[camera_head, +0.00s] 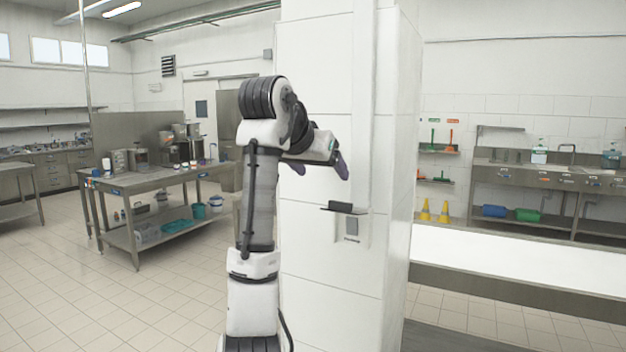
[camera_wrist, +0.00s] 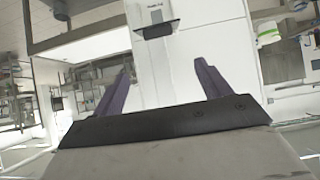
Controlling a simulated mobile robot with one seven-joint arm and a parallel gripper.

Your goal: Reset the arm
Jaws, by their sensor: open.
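My arm stands raised in the middle of the head view, in front of a white tiled pillar (camera_head: 330,130). My gripper (camera_head: 322,171) is at the arm's end, turned to the right and tilted down, with its dark purple fingers by the pillar. In the wrist view my gripper (camera_wrist: 163,68) shows two purple fingers spread wide apart, with nothing between them. A small dark shelf (camera_head: 344,207) on the pillar is just below and right of the fingers. It also shows in the wrist view (camera_wrist: 157,30), beyond the fingertips.
A steel table (camera_head: 160,179) with kitchen machines and bins stands at the left. A white counter (camera_head: 520,268) lies right of the pillar. Steel sinks (camera_head: 560,175) and yellow wet-floor signs (camera_head: 425,210) are at the back right. The tiled floor (camera_head: 170,300) at the front left is clear.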

